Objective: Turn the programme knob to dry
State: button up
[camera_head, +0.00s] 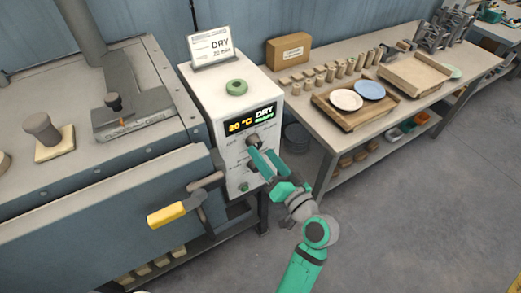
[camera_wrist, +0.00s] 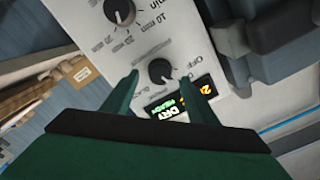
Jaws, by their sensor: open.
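The white control box (camera_head: 228,108) stands beside the dryer, its display (camera_head: 251,121) showing "20 °C", "DRY" and what looks like "READY". The dark round programme knob (camera_head: 253,140) sits just below the display. In the wrist view the knob (camera_wrist: 161,71) shows between the fingertips, with "OFF" beside it and other labels too small to read surely. Its pointer setting I cannot tell. My gripper (camera_head: 260,152) is open at the panel, its green fingers (camera_wrist: 168,80) on either side of the knob, with visible gaps. Whether they reach its depth is unclear.
A second dark knob (camera_wrist: 119,11) lies farther along the panel. A yellow-handled lever (camera_head: 176,212) sticks out left of the box. The bench (camera_head: 310,110) with plates stands right.

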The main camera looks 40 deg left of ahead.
jog(key=v, duration=0.7)
jog(key=shift+d, duration=0.3)
jog(key=shift+s, duration=0.1)
jog(key=s+d+f+m+t+h, duration=0.35)
jog(key=d+f+h, duration=0.3)
jog(key=f, duration=0.25)
jog(key=s+d+f+m+t+h, duration=0.3)
jog(key=d+f+m+h, duration=0.3)
jog(key=f, duration=0.3)
jog(key=s+d+r+n+t+h, duration=0.1)
jog(key=s+d, duration=0.3)
jog(key=s, duration=0.5)
jog(key=s+d+r+n+t+h, duration=0.1)
jog(key=s+d+r+n+h, duration=0.2)
jog(key=s, duration=0.6)
jog(key=shift+d+r, duration=0.2)
jog(key=shift+d, duration=0.85)
